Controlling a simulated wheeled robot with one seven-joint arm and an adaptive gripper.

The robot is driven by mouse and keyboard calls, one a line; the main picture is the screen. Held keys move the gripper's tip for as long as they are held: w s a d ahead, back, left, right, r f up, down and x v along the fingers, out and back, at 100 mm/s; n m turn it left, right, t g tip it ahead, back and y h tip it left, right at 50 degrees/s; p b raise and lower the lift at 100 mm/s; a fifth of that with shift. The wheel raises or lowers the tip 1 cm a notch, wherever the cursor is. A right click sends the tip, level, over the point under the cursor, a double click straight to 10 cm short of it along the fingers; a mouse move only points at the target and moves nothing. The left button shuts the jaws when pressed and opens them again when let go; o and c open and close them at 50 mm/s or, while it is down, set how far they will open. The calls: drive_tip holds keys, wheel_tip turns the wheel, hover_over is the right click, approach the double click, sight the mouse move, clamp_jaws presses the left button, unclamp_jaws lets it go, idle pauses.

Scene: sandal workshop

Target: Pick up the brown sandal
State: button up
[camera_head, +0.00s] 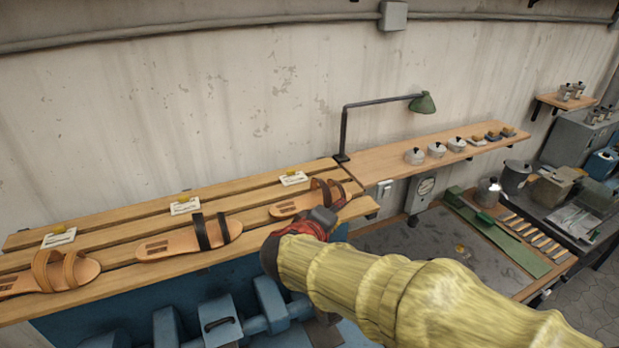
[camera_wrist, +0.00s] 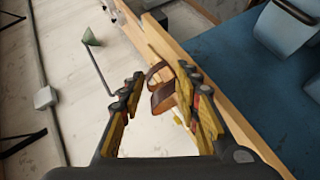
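The brown sandal (camera_head: 290,206), with a tan sole and dark brown straps, lies at the right end of the slatted wooden shelf (camera_head: 112,215). In the wrist view its brown straps (camera_wrist: 162,97) show in the gap between the fingers, closer to the right finger, which overlaps part of it. My gripper (camera_head: 323,214) is just in front of the sandal's strap end in the head view. In the wrist view my gripper (camera_wrist: 160,82) is open, its two fingers well apart. I cannot tell whether either finger touches the sandal.
A black-strapped sandal (camera_head: 175,243) and a tan-strapped sandal (camera_head: 48,275) lie farther left on the shelf. Small cards (camera_head: 293,179) stand behind the sandals. A green lamp (camera_head: 423,103) rises behind, to the right. Blue equipment (camera_head: 215,320) sits below the shelf's front edge.

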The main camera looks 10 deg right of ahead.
drive_tip(key=n+t+y+p, duration=0.1)
drive_tip(key=n+t+p, duration=0.1)
drive_tip(key=p, duration=0.1)
approach(319, 182)
drive_tip(key=shift+w+d+f, duration=0.25)
drive_tip(key=shift+w+f, duration=0.15)
drive_tip(key=shift+w, duration=0.1)
drive_tip(key=shift+w+d+f, duration=0.25)
drive_tip(key=shift+w+f, duration=0.1)
drive_tip(key=shift+w, duration=0.1)
drive_tip(key=p+x, duration=0.2)
drive_tip(key=x, duration=0.5)
drive_tip(key=shift+w+d+f, duration=0.1)
drive_tip(key=shift+w+d, duration=0.05)
drive_tip(key=shift+w, duration=0.2)
drive_tip(key=shift+s, duration=0.1)
drive_tip(key=shift+c, duration=1.2)
clamp_jaws()
